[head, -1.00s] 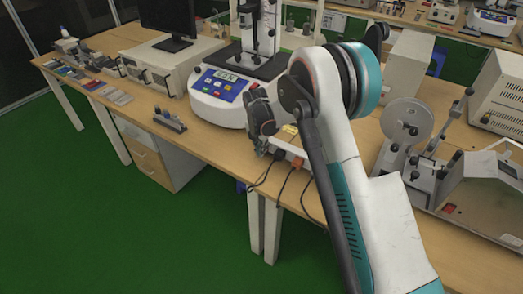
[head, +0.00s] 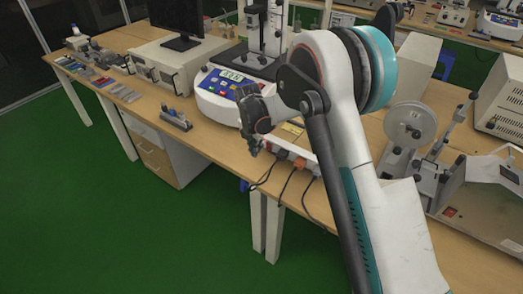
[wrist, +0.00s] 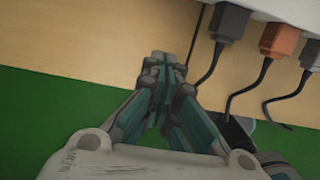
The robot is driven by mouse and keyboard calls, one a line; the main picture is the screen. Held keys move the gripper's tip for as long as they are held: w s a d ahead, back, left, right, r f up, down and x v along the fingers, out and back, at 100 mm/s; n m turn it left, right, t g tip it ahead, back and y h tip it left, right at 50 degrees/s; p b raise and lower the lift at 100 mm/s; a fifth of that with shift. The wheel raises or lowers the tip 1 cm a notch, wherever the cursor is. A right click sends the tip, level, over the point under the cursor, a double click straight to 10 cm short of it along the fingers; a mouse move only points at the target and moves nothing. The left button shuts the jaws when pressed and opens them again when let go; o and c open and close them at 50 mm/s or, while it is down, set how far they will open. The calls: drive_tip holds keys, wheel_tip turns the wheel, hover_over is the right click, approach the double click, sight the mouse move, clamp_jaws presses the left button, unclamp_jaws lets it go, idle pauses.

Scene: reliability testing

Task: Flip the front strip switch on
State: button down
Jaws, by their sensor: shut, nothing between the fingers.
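The white power strip (head: 297,145) lies along the front edge of the wooden bench, with dark and orange plugs in it. In the wrist view its white edge (wrist: 262,9) shows at the top right, above a dark plug (wrist: 229,22) and an orange plug (wrist: 280,40). I cannot make out the switch in either view. My gripper (head: 254,150) is at the left end of the strip, by the bench's front edge, pointing down. In the wrist view the fingers (wrist: 158,65) are together and empty, over the bench edge and left of the plugs. I cannot tell whether they touch anything.
Cables (head: 285,184) hang from the plugs over the bench edge. A white testing instrument (head: 222,108) with a blue panel stands behind my gripper. A small device (head: 174,120) lies further left on the bench. A reel apparatus (head: 410,125) stands to the right. Green floor is clear in front.

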drive_tip(key=shift+s+a+r+p, duration=0.2)
drive_tip(key=shift+s+r, duration=0.05)
drive_tip(key=shift+r, duration=0.6)
drive_tip(key=shift+s+a+r+p, duration=0.15)
drive_tip(key=shift+s+r, duration=0.15)
drive_tip(key=shift+r, duration=0.55)
drive_tip(key=shift+s+a+r+p, duration=0.2)
drive_tip(key=shift+s+r, duration=0.05)
drive_tip(key=shift+r, duration=0.6)
drive_tip(key=s+d+r+m+t+y, duration=0.1)
drive_tip(key=s+d+r+m, duration=0.6)
drive_tip(key=r, duration=0.3)
drive_tip(key=s+d+r+m+t, duration=0.2)
drive_tip(key=s+d+r+m, duration=0.5)
drive_tip(key=r, duration=0.4)
drive_tip(key=s+d+m+t, duration=0.1)
drive_tip(key=s+d+m, duration=0.3)
drive_tip(key=s+m, duration=0.3)
drive_tip(key=s+d+m+t, duration=0.1)
drive_tip(key=s+d+m, duration=0.4)
drive_tip(key=s, duration=0.8)
drive_tip(key=m, duration=0.3)
drive_tip(key=shift+r+t, duration=0.15)
drive_tip(key=shift+t, duration=0.25)
